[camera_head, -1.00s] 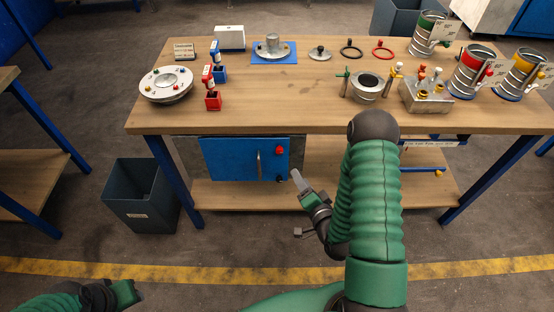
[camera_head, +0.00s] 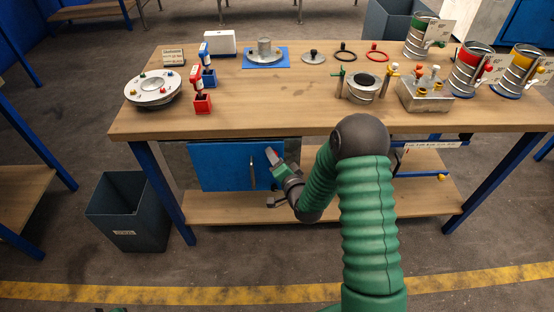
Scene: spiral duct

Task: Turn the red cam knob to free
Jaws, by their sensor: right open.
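A blue door (camera_head: 222,167) with an upright handle (camera_head: 252,173) is on the cabinet under the bench top. My right gripper (camera_head: 272,157) is open at the door's upper right, just right of the handle. It covers the place where a red knob showed on the door earlier, so I cannot tell whether it touches the knob. The black knob lower on the door is hidden too. My left gripper is not clearly in view; only a sliver of something dark shows at the bottom edge.
The bench top (camera_head: 300,110) carries a round plate (camera_head: 153,88), red (camera_head: 202,103) and blue stands, a metal block (camera_head: 425,95) and several banded ducts on the right. A lower shelf (camera_head: 350,203) runs beneath. A dark bin (camera_head: 128,212) stands at the left on the floor.

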